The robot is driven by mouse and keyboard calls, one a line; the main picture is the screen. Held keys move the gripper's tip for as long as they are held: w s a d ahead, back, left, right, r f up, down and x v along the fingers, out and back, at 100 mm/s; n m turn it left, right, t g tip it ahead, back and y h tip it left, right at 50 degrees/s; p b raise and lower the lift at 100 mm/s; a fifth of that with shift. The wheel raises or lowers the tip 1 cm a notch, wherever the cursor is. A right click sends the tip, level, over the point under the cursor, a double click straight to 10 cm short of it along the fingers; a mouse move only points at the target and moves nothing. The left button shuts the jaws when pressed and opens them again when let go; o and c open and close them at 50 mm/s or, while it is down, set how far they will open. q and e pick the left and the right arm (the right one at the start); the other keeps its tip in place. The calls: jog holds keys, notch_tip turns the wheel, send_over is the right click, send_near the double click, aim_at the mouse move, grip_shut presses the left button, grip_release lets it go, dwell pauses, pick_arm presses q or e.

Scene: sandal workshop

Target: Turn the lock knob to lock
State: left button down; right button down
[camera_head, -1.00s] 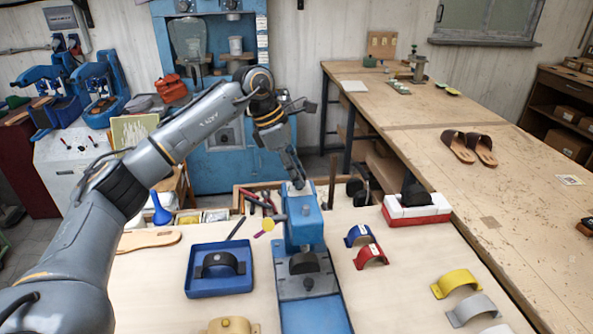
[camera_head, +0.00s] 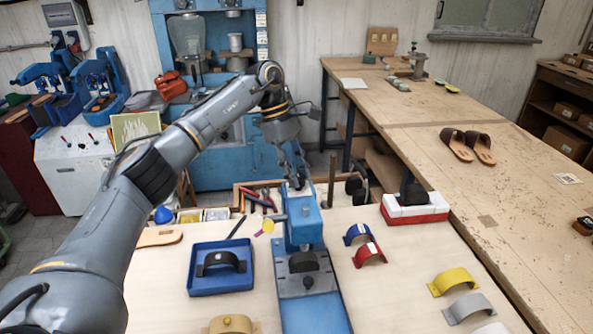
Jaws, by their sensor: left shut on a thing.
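My left gripper (camera_head: 297,184) points down at the top rear of the press. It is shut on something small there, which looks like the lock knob. The fingers hide the knob, so I cannot tell how far it is turned. My right gripper is not in view.
A blue tray (camera_head: 222,291) with a black strap piece stands left of the press. Blue (camera_head: 357,234), red (camera_head: 369,254), yellow (camera_head: 453,281) and grey (camera_head: 468,307) curved pieces lie to the right. A red and white block (camera_head: 414,214) stands behind them.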

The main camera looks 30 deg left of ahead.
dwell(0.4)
pick_arm(q)
jog(key=c, duration=1)
grip_release()
jog(key=v, duration=1.2)
jog(key=shift+w, duration=0.1)
